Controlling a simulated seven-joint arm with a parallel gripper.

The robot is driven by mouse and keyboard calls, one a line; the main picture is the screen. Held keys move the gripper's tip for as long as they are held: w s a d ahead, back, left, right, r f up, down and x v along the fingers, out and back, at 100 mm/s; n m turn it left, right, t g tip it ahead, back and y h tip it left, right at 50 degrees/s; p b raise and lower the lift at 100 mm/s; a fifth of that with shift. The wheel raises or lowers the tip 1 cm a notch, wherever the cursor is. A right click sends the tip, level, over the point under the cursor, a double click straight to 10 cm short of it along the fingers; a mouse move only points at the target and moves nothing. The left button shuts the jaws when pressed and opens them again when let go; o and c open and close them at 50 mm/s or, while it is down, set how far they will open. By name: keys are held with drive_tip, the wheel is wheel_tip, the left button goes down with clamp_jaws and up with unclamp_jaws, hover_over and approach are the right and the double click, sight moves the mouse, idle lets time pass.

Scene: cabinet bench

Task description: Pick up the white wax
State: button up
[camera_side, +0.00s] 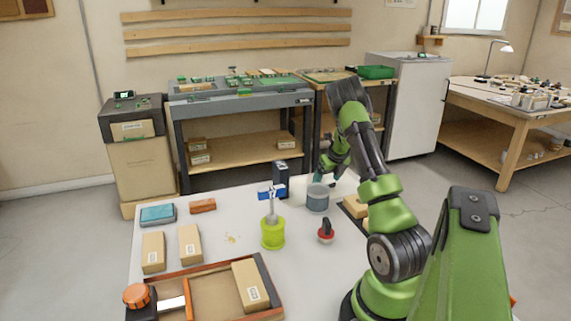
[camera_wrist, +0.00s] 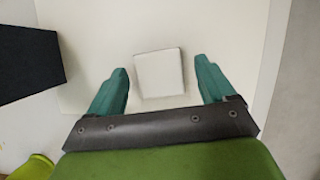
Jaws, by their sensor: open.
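The white wax (camera_wrist: 159,74) shows in the wrist view as a pale, square block on the white table. It lies between the fingers of my gripper (camera_wrist: 162,88), which are teal and spread apart, with a gap on both sides of the block. The fingers do not touch it. In the side view my gripper (camera_side: 328,170) points down at the far part of the table, behind a grey-blue pot. I cannot make out the wax in the side view. I cannot tell the exact height of the fingertips above the table.
The grey-blue pot (camera_side: 318,199) stands in front of my gripper. A dark box (camera_side: 281,179) stands to the left and also shows in the wrist view (camera_wrist: 25,62). A lime container (camera_side: 273,233), a red-based object (camera_side: 326,232) and a wooden tray (camera_side: 220,268) are nearer the camera.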

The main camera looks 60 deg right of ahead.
drive_tip(key=shift+x, duration=0.75)
drive_tip(key=c, duration=1.1)
drive_tip(key=shift+r, duration=0.15)
